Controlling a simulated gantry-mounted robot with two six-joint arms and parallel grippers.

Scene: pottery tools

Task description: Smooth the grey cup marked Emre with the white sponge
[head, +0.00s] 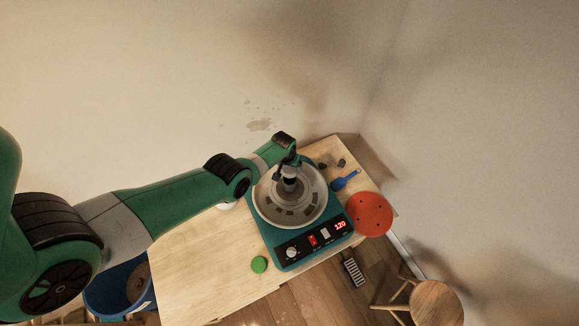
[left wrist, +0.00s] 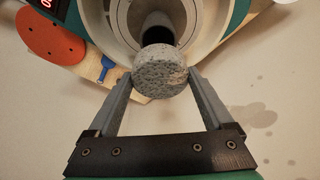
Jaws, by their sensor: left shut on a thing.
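My left gripper (left wrist: 160,85) is shut on a round, porous, pale grey sponge (left wrist: 160,72). In the head view the left gripper (head: 288,160) is over the pottery wheel's pan (head: 262,206). A grey cup (head: 290,186) stands at the middle of the wheel, just below the gripper and sponge. In the left wrist view the sponge covers part of the cup, whose dark inside (left wrist: 158,33) shows behind it. I cannot tell whether the sponge touches the cup. No name can be read on the cup. My right gripper is not in view.
The teal wheel base (head: 283,258) shows a red 120 readout. A green round thing (head: 259,264) lies in front.

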